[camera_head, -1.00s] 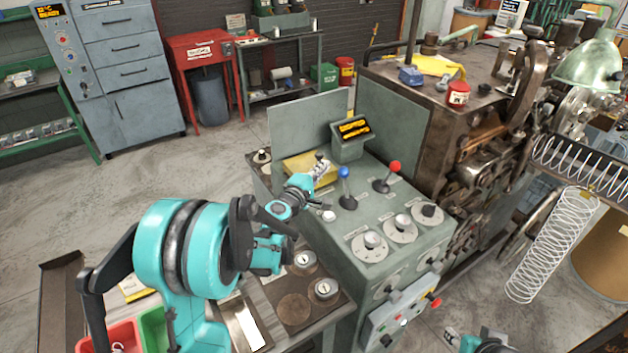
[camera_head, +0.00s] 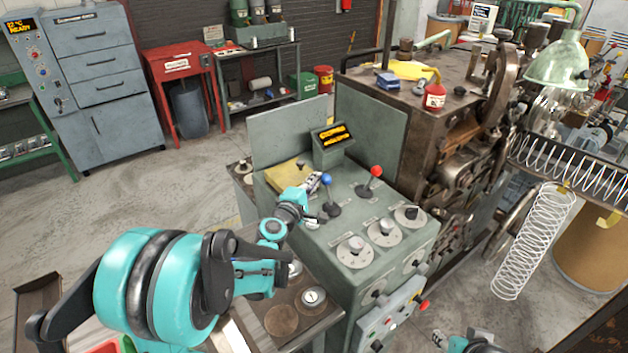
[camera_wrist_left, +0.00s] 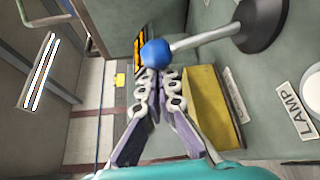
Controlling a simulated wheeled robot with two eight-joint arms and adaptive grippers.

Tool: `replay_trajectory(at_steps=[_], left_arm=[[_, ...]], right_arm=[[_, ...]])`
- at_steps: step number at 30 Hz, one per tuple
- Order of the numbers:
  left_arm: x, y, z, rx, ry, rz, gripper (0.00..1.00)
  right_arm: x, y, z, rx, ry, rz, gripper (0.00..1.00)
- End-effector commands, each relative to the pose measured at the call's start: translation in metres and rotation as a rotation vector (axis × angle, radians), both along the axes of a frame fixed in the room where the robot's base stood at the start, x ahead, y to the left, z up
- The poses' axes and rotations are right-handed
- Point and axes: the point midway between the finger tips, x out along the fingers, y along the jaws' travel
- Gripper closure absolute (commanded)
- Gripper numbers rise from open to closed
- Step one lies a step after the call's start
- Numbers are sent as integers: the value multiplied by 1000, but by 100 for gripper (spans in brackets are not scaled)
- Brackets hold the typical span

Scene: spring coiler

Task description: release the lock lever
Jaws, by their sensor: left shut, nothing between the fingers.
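A blue-knobbed lever (camera_head: 327,181) and a red-knobbed lever (camera_head: 376,172) stand on the sloping top of the green control console (camera_head: 290,178). Their labels are too small to read, so I cannot tell which is the lock lever. My left gripper (camera_head: 319,180) is at the left side of the blue knob, its fingers shut and empty. In the left wrist view the blue knob (camera_wrist_left: 155,53) lies right at the closed fingertips (camera_wrist_left: 158,75); I cannot tell if they touch. My right gripper (camera_head: 440,341) shows only partly at the bottom edge.
Several dials (camera_head: 382,232) sit on the console in front of the levers. A small display (camera_head: 332,136) stands behind them, beside a yellow pad (camera_wrist_left: 207,105). A large brown machine (camera_head: 425,105) and wire coils (camera_head: 535,240) are to the right. Open floor lies left.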

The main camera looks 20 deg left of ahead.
Motion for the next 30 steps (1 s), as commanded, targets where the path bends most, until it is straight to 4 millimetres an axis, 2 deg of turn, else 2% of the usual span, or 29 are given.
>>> replay_trajectory(at_steps=[11,30], left_arm=[[-5,-7,4,-1,0,-3,100],[-29,-38,11,0,0,-3,100]], right_arm=[[0,0,1,0,0,0,60],[0,0,0,0,0,0,60]])
